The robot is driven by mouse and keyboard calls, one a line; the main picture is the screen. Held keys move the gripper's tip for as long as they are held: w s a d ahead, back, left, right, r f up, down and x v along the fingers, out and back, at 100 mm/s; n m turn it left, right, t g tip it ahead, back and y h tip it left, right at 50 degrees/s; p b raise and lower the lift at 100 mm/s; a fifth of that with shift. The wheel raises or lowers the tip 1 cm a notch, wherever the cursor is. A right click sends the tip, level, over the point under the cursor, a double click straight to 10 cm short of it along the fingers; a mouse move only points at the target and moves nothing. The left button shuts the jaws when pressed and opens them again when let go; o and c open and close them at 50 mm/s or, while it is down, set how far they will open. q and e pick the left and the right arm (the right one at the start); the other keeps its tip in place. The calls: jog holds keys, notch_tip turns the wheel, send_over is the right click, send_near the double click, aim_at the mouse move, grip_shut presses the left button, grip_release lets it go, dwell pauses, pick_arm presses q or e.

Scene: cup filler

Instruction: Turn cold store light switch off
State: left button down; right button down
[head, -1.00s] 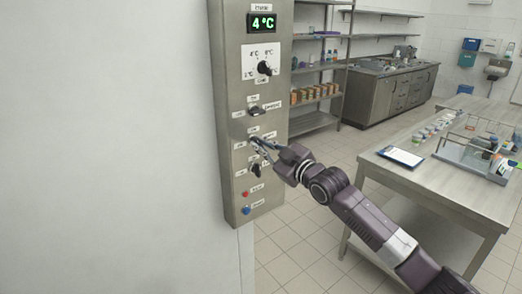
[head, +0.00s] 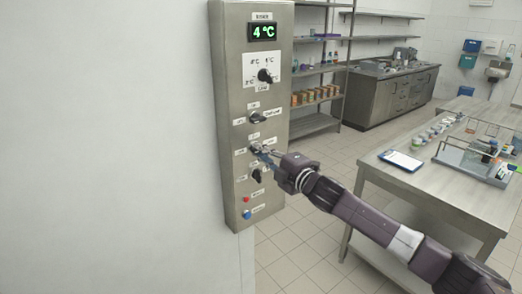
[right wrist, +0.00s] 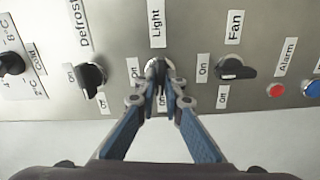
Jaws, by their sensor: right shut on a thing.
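A steel control panel (head: 232,80) hangs on the white wall in the head view. Its light switch is a small knob (head: 254,148) in the middle of the panel. In the right wrist view the light knob (right wrist: 158,66) sits under the label "Light" (right wrist: 156,22). My right gripper (head: 261,153) reaches it from the right. In the right wrist view its two blue-padded fingers (right wrist: 160,88) are shut on the knob and hide much of it, so its exact pointing direction is hard to tell. My left gripper is not in view.
The defrost knob (right wrist: 92,76) and the fan knob (right wrist: 235,68) flank the light knob closely. Red (right wrist: 275,90) and blue (right wrist: 313,89) buttons lie beyond the fan knob. A steel table (head: 440,183) stands at the right; open floor (head: 290,245) lies between.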

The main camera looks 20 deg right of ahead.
jog(key=shift+f+n, duration=0.1)
jog(key=shift+n, duration=0.5)
jog(key=c, duration=2)
grip_release()
jog(key=shift+c, duration=0.2)
jog(key=v, duration=1.2)
